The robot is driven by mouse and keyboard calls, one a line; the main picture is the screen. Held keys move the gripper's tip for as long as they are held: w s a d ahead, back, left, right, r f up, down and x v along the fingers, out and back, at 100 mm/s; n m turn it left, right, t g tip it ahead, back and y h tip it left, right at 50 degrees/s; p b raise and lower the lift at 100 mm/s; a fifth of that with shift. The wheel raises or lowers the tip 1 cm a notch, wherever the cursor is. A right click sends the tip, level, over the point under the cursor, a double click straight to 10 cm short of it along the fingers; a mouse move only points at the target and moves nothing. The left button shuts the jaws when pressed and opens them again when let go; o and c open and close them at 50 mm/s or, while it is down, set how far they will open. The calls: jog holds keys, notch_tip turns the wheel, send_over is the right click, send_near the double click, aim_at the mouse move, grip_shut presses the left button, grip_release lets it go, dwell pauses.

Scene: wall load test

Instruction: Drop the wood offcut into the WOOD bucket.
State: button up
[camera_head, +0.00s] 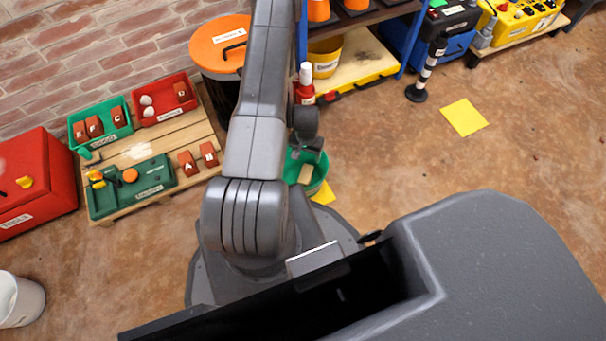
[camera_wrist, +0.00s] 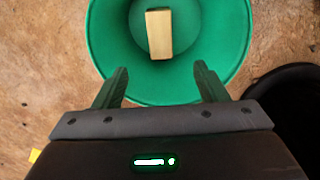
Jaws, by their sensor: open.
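The wood offcut (camera_wrist: 159,33) is a pale tan block. In the wrist view it shows inside the outline of a green bucket (camera_wrist: 228,45), near the bucket's middle. No label on the bucket is readable. In the head view the offcut (camera_head: 305,174) also shows within the green bucket (camera_head: 321,174), partly behind my arm. Whether it rests on the bottom is hard to tell. My gripper (camera_wrist: 160,70) is open and empty, its two fingers apart over the near part of the bucket. The offcut is beyond the fingertips, apart from them.
A pallet (camera_head: 135,153) with green and red bins stands at left. An orange-lidded drum (camera_head: 219,45) and a shelf are behind. A red box (camera_head: 35,180) and white bucket (camera_head: 20,300) are far left.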

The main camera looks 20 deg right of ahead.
notch_tip(320, 180, up, 12)
jog(key=p, duration=0.2)
jog(key=shift+f+p, duration=0.25)
jog(key=shift+p, duration=0.1)
notch_tip(320, 180, down, 14)
jog(key=b, duration=0.4)
jog(key=shift+r+p, duration=1)
jog(key=shift+r, duration=1.25)
